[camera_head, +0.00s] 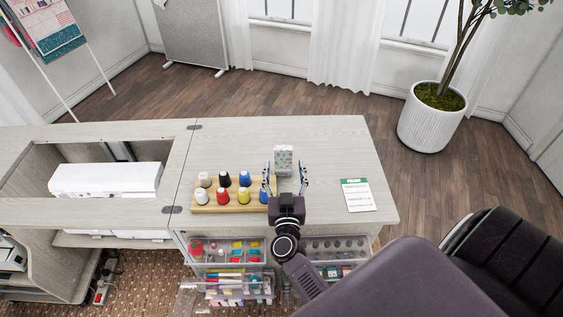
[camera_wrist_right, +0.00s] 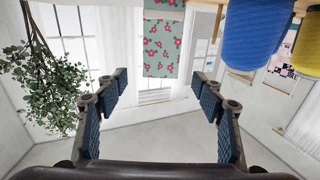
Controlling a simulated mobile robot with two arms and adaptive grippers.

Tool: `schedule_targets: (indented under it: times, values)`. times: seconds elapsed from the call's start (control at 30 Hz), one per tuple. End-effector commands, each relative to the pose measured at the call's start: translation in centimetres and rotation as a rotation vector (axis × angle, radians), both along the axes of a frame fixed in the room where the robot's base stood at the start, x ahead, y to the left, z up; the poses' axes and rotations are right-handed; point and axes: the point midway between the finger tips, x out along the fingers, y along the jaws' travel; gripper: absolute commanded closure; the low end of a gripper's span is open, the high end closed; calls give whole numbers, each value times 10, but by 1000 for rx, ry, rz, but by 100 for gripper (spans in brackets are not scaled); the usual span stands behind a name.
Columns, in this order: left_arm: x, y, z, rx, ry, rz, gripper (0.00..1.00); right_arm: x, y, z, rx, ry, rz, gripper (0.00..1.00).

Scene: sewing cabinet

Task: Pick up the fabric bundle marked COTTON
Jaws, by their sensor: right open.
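A small upright fabric bundle (camera_head: 283,160) stands on the cabinet top (camera_head: 335,145), just beyond my right gripper. In the right wrist view the bundle (camera_wrist_right: 163,48) is grey-green with pink-red flowers, has a plain green band near the tabletop, and appears upside down. I cannot read a COTTON mark on it. My right gripper (camera_head: 286,177) is open, low over the tabletop, with its fingers pointing at the bundle. In the wrist view the bundle lies ahead, between the two open fingers (camera_wrist_right: 160,82); nothing is gripped. My left gripper is not in view.
A wooden rack (camera_head: 226,208) of several coloured thread spools stands close to the left of my right gripper. A card with a green header (camera_head: 357,195) lies to the right. A white sewing machine (camera_head: 105,180) sits in the left opening. Open drawers (camera_head: 228,250) are below the front edge.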

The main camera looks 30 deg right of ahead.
Motion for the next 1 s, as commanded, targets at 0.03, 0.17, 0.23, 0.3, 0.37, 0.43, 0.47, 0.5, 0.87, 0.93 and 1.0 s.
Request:
schedule_targets:
  times: [0.03,0.17,0.23,0.3,0.37,0.43,0.47,0.5,0.87,0.93,1.0]
  values:
    - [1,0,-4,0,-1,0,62,6,-4,-1,-1,-3,-1,38]
    - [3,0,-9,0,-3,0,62,18,-11,-1,0,-5,-1,38]
    - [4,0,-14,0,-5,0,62,25,-15,-1,1,-6,0,38]
    - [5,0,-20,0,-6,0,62,35,-21,-2,1,-6,0,38]
    - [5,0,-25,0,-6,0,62,43,-26,-2,2,-7,-1,38]
    - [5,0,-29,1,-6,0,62,52,-31,-1,2,-6,0,38]
    - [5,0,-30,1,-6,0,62,54,-32,-1,3,-5,0,38]
    - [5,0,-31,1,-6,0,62,58,-34,0,3,-5,1,38]
    - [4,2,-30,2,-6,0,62,62,-37,1,3,-3,0,44]
    - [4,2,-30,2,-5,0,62,61,-37,1,3,-3,0,52]
    - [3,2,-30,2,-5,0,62,61,-37,1,3,-3,0,60]
